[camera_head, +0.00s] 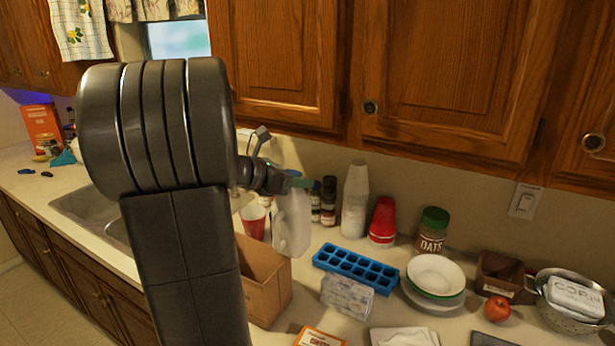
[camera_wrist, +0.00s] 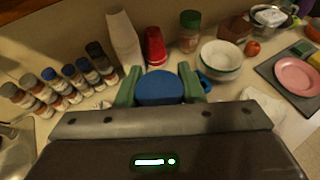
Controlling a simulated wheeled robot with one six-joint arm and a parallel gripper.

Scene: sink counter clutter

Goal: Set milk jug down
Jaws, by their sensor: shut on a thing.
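The milk jug (camera_head: 292,225) is a translucent white jug, upright, in the middle of the head view, behind the cardboard box. My gripper (camera_head: 300,182) is at its top, with green fingers. In the wrist view the jug's round blue cap (camera_wrist: 160,88) sits between the two fingers of my gripper (camera_wrist: 160,90), which is shut on it. The jug's body is hidden below the cap in the wrist view. I cannot tell whether its base touches the counter (camera_head: 310,262).
A cardboard box (camera_head: 265,285) stands in front of the jug. A blue ice tray (camera_head: 355,268) lies to its right. Several spice jars (camera_wrist: 60,85), white cups (camera_head: 355,198) and red cups (camera_head: 383,222) stand along the wall. The sink (camera_head: 90,215) is at left; bowls (camera_head: 436,275) are at right.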

